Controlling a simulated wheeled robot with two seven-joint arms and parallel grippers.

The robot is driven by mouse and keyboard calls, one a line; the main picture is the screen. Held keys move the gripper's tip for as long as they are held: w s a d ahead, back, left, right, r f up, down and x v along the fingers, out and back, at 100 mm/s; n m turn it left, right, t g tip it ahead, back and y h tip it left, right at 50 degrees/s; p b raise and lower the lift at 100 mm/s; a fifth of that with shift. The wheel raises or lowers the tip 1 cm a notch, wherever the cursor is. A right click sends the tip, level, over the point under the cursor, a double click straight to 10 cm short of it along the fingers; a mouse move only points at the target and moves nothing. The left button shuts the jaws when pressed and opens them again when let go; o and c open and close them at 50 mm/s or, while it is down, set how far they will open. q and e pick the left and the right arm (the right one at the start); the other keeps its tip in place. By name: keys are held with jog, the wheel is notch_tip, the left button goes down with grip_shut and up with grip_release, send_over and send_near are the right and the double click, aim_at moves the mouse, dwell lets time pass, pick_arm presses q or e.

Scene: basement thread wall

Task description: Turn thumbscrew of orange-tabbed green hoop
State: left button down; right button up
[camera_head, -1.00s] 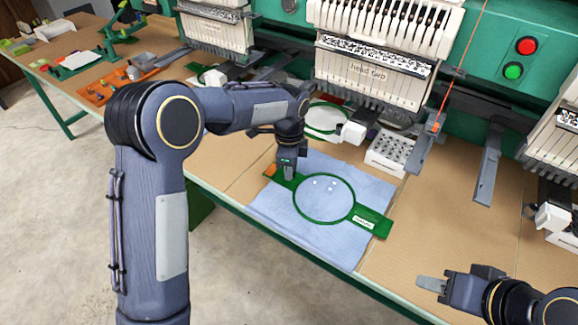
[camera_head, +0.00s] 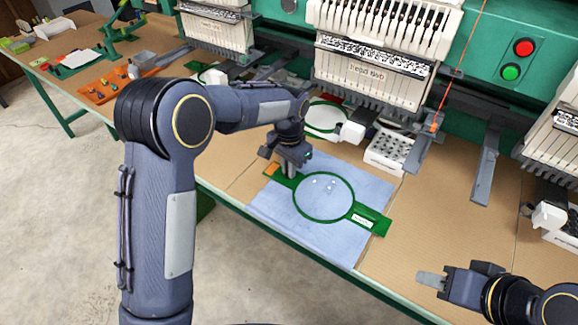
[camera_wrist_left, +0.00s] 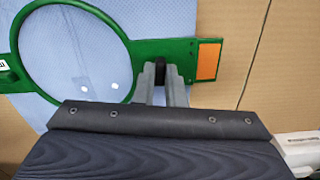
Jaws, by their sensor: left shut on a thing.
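The green hoop (camera_head: 351,211) lies flat on blue cloth, which shows inside its ring. Its left bracket carries an orange tab (camera_head: 271,170), also clear in the left wrist view (camera_wrist_left: 208,61). The black thumbscrew (camera_wrist_left: 161,69) stands on the bracket between ring and tab. My left gripper (camera_head: 288,170) points down over that bracket; its two grey fingers (camera_wrist_left: 163,77) are shut on the thumbscrew. In the head view the gripper hides the thumbscrew. My right gripper (camera_head: 432,281) hangs at the lower right, away from the hoop; its finger gap cannot be made out.
The blue cloth (camera_head: 278,213) lies on the tan table (camera_head: 452,205). Embroidery heads (camera_head: 372,72) stand behind, with a white perforated box (camera_head: 388,151) and another green-rimmed hoop (camera_head: 324,120) beneath. Grey arms (camera_head: 487,166) jut forward at the right. The table right of the cloth is clear.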

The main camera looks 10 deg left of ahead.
pick_arm(q)
jog(key=n, duration=0.7)
jog(key=shift+p, duration=0.3)
jog(key=n, duration=0.6)
jog(key=shift+p, duration=0.35)
jog(key=shift+n, duration=0.4)
jog(key=c, duration=1.5)
grip_release()
jog(key=shift+r, duration=0.1)
notch_tip(320, 180, up, 8)
jog(key=shift+f, duration=0.25)
jog(key=shift+r, duration=0.1)
